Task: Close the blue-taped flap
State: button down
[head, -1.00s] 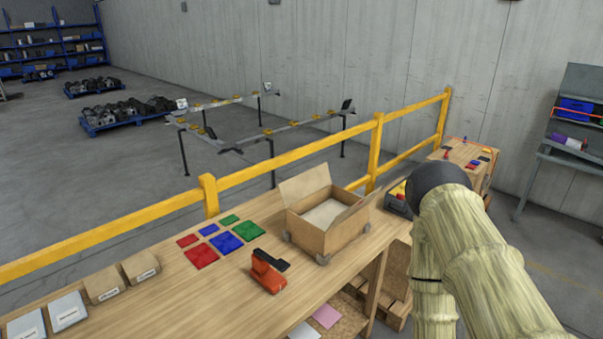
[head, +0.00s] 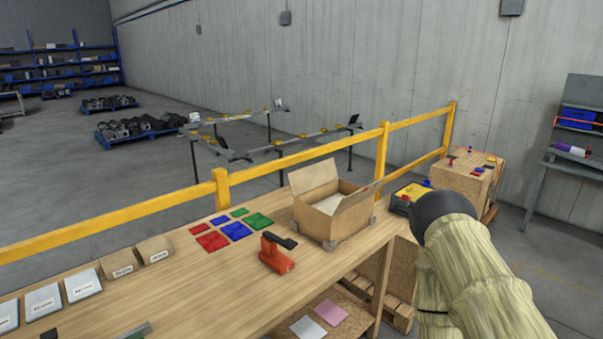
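An open cardboard box (head: 322,221) stands on the wooden workbench, towards its far right end. I cannot make out blue tape on either flap. My arm comes in from the lower right, in a pale sleeve with a dark rounded joint, to the right of the box. My gripper is not visible in the head view.
A red tape dispenser (head: 277,253) stands in front of the box. Red, blue and green squares (head: 235,230) lie left of it. A yellow rail (head: 221,189) runs behind the workbench (head: 190,287).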

aim_at(303, 180)
jog(key=z, duration=1.2)
jog(key=i, duration=1.5)
jog(key=u, duration=0.55)
jog(key=i, duration=0.75)
jog(key=u, duration=1.15)
jog(key=i, duration=0.25)
jog(key=u, duration=0.25)
